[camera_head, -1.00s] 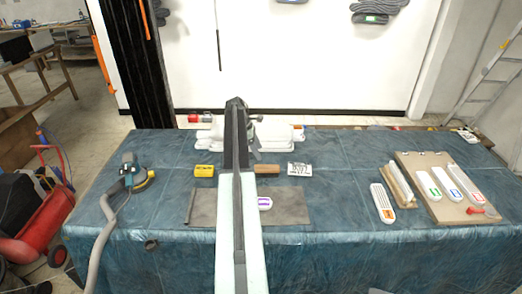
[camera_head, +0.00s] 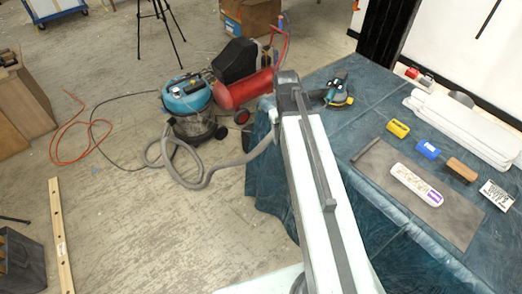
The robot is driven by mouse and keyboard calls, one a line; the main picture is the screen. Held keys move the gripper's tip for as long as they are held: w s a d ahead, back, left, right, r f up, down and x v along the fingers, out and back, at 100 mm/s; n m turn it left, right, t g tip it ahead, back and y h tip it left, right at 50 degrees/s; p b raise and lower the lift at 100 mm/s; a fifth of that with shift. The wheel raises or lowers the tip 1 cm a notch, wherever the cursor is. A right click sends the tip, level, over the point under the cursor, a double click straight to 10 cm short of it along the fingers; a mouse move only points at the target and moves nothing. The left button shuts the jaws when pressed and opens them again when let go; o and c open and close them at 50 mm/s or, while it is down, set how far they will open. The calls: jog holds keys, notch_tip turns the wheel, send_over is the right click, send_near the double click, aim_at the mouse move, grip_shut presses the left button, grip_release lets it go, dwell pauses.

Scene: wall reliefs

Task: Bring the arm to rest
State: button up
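My arm, pale green-white with a dark strip on top, runs up from the bottom edge to a dark end near the left edge of the table (camera_head: 405,230). My gripper does not show clearly; the dark end of the arm hides it. I cannot see whether it holds anything.
A sander (camera_head: 338,92) lies just right of my arm's end. Its grey hose (camera_head: 205,178) runs to a blue vacuum (camera_head: 187,97) on the floor. A red compressor (camera_head: 243,88) stands behind. A grey mat (camera_head: 455,215), sanding blocks and white relief (camera_head: 465,128) are on the table.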

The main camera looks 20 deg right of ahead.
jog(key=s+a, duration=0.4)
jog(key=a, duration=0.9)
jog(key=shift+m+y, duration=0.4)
